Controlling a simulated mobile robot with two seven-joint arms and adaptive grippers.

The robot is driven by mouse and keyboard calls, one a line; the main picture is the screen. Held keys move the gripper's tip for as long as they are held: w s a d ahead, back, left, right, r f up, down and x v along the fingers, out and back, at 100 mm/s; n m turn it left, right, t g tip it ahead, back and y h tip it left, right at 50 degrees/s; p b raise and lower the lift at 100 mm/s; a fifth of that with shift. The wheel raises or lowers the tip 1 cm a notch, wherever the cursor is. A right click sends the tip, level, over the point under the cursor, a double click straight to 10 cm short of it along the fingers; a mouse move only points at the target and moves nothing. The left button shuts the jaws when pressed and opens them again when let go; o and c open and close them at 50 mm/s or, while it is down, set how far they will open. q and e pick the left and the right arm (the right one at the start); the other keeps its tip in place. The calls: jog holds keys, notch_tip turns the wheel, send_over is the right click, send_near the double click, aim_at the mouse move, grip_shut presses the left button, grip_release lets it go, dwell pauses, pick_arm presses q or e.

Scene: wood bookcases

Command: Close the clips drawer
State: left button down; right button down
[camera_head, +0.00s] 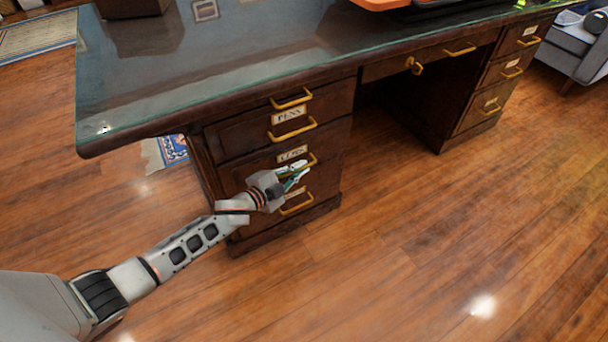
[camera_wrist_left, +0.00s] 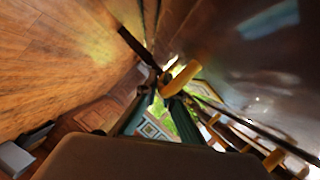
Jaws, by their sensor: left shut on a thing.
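The dark wood desk's left pedestal holds a stack of drawers with gold handles. The clips drawer (camera_head: 263,163) is the one with the white label reading CLIPS (camera_head: 291,154), below the pens drawer (camera_head: 248,136). Its front looks about level with its neighbours; I cannot tell whether a small gap is left. My left gripper (camera_head: 298,173) is at the clips drawer's gold handle (camera_head: 312,160), shut on it. In the left wrist view the gold handle (camera_wrist_left: 181,78) lies between the dark fingers (camera_wrist_left: 158,88). The gripper hides part of the drawer front and a lower label. My right gripper is out of view.
The glass-covered desk top (camera_head: 240,60) overhangs the drawers. A lower drawer handle (camera_head: 297,205) is just below my gripper. The right pedestal (camera_head: 480,100) stands beyond the knee space. The wood floor (camera_head: 430,240) in front is clear. A grey sofa (camera_head: 578,50) is at the far right.

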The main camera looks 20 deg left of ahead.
pick_arm(q)
jog(key=shift+w+a, duration=0.35)
jog(key=shift+a, duration=0.25)
jog(key=c, duration=2.2)
grip_release()
jog(key=v, duration=1.2)
jog(key=shift+d, duration=0.1)
